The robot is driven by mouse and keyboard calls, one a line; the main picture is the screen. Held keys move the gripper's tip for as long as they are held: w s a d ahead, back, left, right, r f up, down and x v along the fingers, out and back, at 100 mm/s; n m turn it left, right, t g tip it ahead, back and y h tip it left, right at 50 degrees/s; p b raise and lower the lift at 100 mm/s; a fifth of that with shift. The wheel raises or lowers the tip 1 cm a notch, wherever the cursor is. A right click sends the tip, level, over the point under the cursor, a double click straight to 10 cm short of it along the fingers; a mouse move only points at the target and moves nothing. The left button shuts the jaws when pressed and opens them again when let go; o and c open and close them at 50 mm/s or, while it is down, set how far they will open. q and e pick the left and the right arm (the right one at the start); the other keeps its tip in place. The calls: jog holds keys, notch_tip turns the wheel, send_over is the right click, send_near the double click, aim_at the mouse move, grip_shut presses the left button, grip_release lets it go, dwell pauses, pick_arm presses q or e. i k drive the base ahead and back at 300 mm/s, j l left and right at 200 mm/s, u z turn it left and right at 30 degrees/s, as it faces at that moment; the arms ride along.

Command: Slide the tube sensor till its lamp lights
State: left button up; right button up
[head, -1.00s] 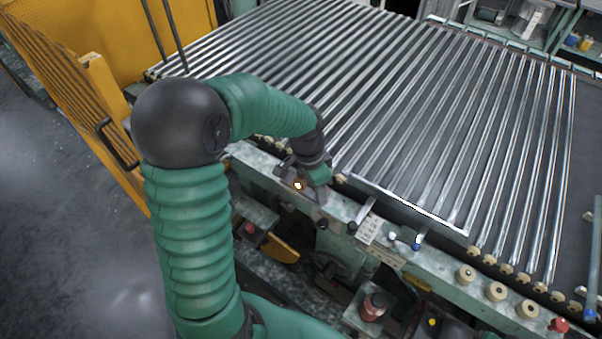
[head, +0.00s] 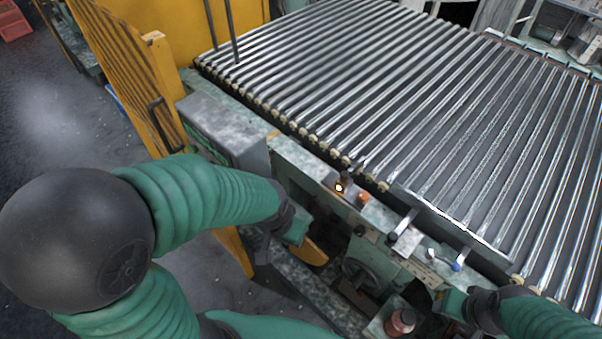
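The tube sensor (head: 347,181) is a small dark block on the green front rail, near the roller ends. Its lamp (head: 339,188) glows yellow-white. An orange-red knob (head: 362,199) sits just right of it. My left gripper (head: 292,236) is below and left of the sensor, clear of it, in front of the rail. My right gripper (head: 456,303) is at the lower right, below the rail and well away from the sensor. The finger gaps of both grippers are too small or turned to make out.
The roller bed of shiny tubes (head: 400,95) fills the area behind the rail. Levers, one with a blue tip (head: 455,267), stand along the rail to the right. A red button (head: 400,321) is at the lower front. A yellow barred guard (head: 130,85) stands at the left.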

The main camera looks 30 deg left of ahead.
aim_at(344, 182)
jog(key=j+u, duration=0.2)
jog(key=u, duration=0.25)
jog(key=j+u, duration=0.15)
jog(key=u, duration=0.3)
jog(key=i+j+z, duration=0.2)
jog(key=z, duration=0.15)
